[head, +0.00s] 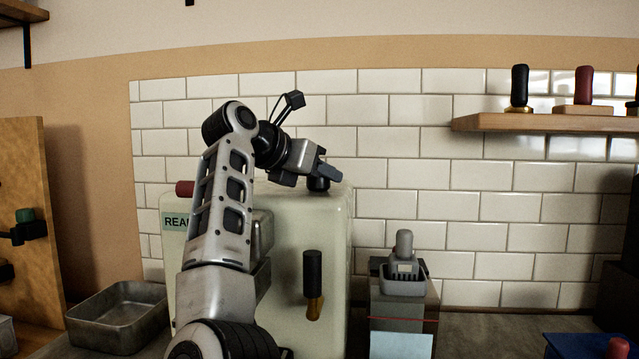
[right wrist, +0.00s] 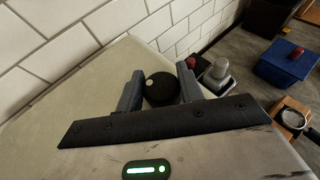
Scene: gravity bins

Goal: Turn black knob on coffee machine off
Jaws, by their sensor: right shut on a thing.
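The coffee machine (head: 285,285) is a cream box standing against the tiled wall, with a label at its upper left that is partly covered by my right arm. The black knob (head: 318,184) is on its top, near the right end. In the right wrist view the round black knob (right wrist: 161,90), with a pale dot on it, sits between the two fingers. My right gripper (head: 326,172) is at the top of the machine, shut on the knob; it also shows in the right wrist view (right wrist: 160,82). My left gripper is not in view.
A red knob (head: 185,188) is at the machine's top left. A black handle (head: 313,272) hangs on its front. A grey grinder-like device (head: 403,280) stands to the right. A metal tray (head: 118,315) lies left. A wooden shelf (head: 560,123) with tampers is at upper right.

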